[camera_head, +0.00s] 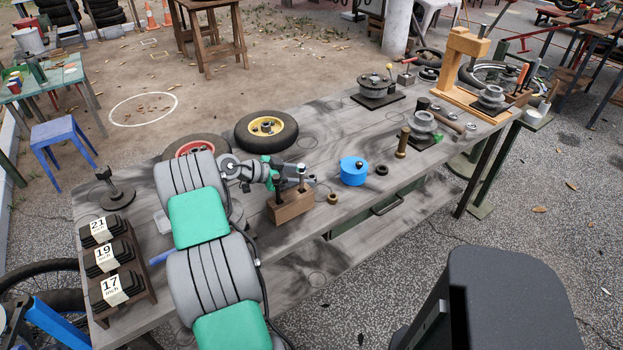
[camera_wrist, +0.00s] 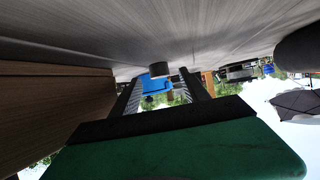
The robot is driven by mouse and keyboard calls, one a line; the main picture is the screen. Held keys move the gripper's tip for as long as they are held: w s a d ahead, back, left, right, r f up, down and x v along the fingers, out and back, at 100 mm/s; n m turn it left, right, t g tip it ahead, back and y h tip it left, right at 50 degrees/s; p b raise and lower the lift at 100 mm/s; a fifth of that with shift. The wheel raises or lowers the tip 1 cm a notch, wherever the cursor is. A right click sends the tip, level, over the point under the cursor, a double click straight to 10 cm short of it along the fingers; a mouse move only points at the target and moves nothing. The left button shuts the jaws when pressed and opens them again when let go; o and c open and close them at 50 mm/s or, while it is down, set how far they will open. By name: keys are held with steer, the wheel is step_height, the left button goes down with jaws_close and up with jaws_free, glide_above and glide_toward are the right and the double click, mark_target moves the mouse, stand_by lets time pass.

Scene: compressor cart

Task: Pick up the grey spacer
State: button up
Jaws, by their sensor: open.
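A small dark grey ring (camera_head: 381,169) lies flat on the workbench, right of a blue round container; its colour fits the grey spacer best. A similar brass-brown ring (camera_head: 333,198) lies closer to my gripper (camera_head: 313,181), which is low over the bench behind a wooden block and partly hidden by it. In the wrist view the picture is upside down, and my gripper (camera_wrist: 167,92) is open with nothing between the fingers. A short dark cylinder (camera_wrist: 159,70) on the bench shows ahead of the fingertips; I cannot tell which ring it is.
The wooden block (camera_head: 290,207) with upright bolts stands close to my gripper, and looms in the wrist view (camera_wrist: 50,105). The blue container (camera_head: 353,172) is ahead. A yellow-hubbed wheel (camera_head: 266,128) lies behind. A brass pin (camera_head: 402,145) stands farther right. The front bench edge is near.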

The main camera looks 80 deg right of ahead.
steer(key=shift+x, duration=1.1)
jaws_close()
